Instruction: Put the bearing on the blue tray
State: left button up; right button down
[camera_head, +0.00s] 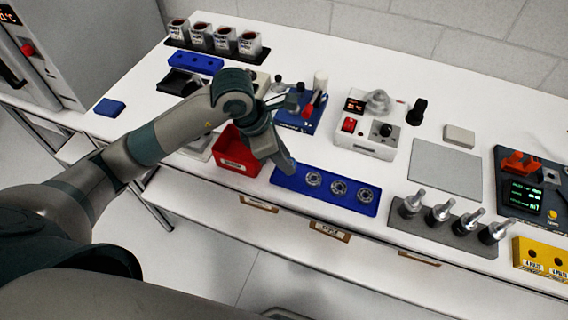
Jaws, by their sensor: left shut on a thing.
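The blue tray (316,204) lies along the front edge of the white table, near the middle. Three metal ring bearings sit in it: one (314,179) left of its middle, one (339,188) in the middle and one (366,195) at the right. My left gripper (287,166) points down at the left end of the tray, beside the red bin. It is shut on a bearing, which is mostly hidden by the fingers. I cannot tell whether the held bearing touches the tray. My right gripper is not in view.
A red bin (235,158) stands just left of the tray. A grey rack (447,228) with several metal parts stands to the right. Behind are a white device (364,143) and a blue fixture (302,121). A grey mat (445,165) is bare.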

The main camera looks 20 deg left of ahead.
pick_arm(q)
notch_tip(320, 180, down, 3)
jog(key=shift+r+p, duration=0.1)
jog(key=shift+p, duration=0.5)
jog(key=shift+f, duration=0.25)
jog(key=shift+f, duration=0.15)
jog(key=o, duration=0.9)
jog(key=shift+r, duration=0.2)
jog(key=b+v, duration=0.2)
jog(key=v, duration=0.9)
jog(key=shift+a+r+b, duration=0.15)
jog(key=shift+r+b, duration=0.2)
jog(key=shift+b, duration=0.05)
jog(key=shift+s, duration=0.15)
